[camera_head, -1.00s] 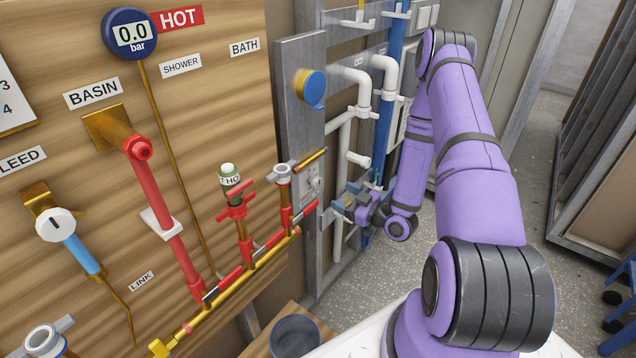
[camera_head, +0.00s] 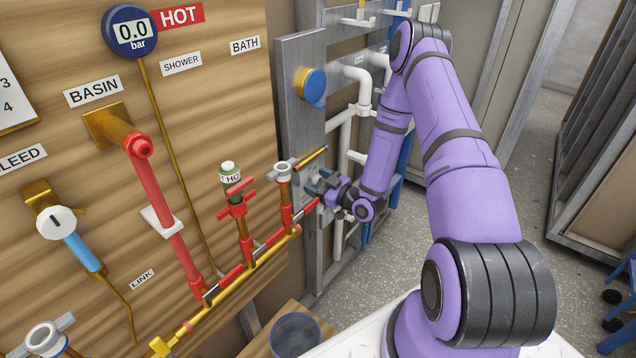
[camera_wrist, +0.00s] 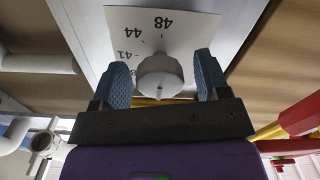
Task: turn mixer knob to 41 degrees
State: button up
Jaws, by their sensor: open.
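The mixer knob (camera_wrist: 160,74) is a round white knob on a white dial plate (camera_wrist: 195,28) in the wrist view. The plate carries upside-down numbers, with 41, 44 and 48 readable. My gripper (camera_wrist: 163,68) is open, with one blue finger on each side of the knob and a visible gap on the right. I cannot tell whether either finger touches it. In the head view my gripper (camera_head: 322,186) is at the grey metal post, and it hides the knob and most of the plate. Which number the knob points to is not clear.
A blue round knob (camera_head: 312,86) sits higher on the post. White pipes (camera_head: 361,95) stand behind it. A dark bucket (camera_head: 296,335) is below.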

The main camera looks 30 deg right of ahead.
jog(key=c, duration=0.9)
jog(key=shift+c, duration=0.2)
jog(key=shift+m, duration=0.3)
jog(key=m, duration=0.8)
jog(key=shift+d, duration=0.1)
jog(key=m, duration=0.9)
